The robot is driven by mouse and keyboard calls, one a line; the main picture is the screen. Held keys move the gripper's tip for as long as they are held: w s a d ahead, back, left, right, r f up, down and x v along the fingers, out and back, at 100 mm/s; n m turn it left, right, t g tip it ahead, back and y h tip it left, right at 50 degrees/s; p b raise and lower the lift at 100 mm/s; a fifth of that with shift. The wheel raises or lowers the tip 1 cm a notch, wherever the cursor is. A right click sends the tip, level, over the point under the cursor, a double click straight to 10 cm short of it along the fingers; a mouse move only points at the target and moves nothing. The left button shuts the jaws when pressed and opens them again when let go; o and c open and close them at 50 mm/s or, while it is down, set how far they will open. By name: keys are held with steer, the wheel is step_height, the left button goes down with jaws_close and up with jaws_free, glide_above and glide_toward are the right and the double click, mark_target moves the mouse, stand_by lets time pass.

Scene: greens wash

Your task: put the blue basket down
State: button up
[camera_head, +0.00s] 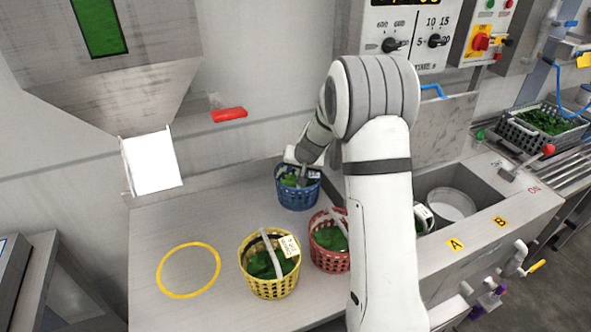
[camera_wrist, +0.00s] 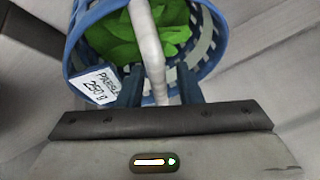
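The blue basket (camera_head: 298,197) holds green leaves and appears to stand upright on the steel counter (camera_head: 215,222), towards the back. My gripper (camera_head: 303,178) is above it, at its handle. In the wrist view the blue basket (camera_wrist: 76,45) shows its rim, leaves and a white label reading 250 g. Its pale handle (camera_wrist: 150,45) runs down between the two fingers of my gripper (camera_wrist: 160,88). The fingers are apart, with a visible gap beside the handle. The lower end of the handle is hidden by the gripper body.
A red basket (camera_head: 330,262) and a yellow basket (camera_head: 270,288) with greens stand in front of the blue one. A yellow ring (camera_head: 162,282) marks empty counter at left. A sink with a white round container (camera_head: 452,205) is at right. A grey crate (camera_head: 510,128) stands beyond.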

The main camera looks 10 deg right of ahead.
steer(key=shift+r, duration=0.2)
steer(key=v, duration=1.2)
steer(key=s+a+r+n+g, duration=0.1)
steer(key=s+r, duration=0.1)
steer(key=s, duration=1.4)
steer(key=s+a+r+n+g+h, duration=0.1)
steer(key=s+n+g, duration=0.1)
steer(key=s, duration=1.4)
steer(key=shift+s+r, duration=0.25)
steer(key=shift+r, duration=0.15)
steer(key=shift+a, duration=0.15)
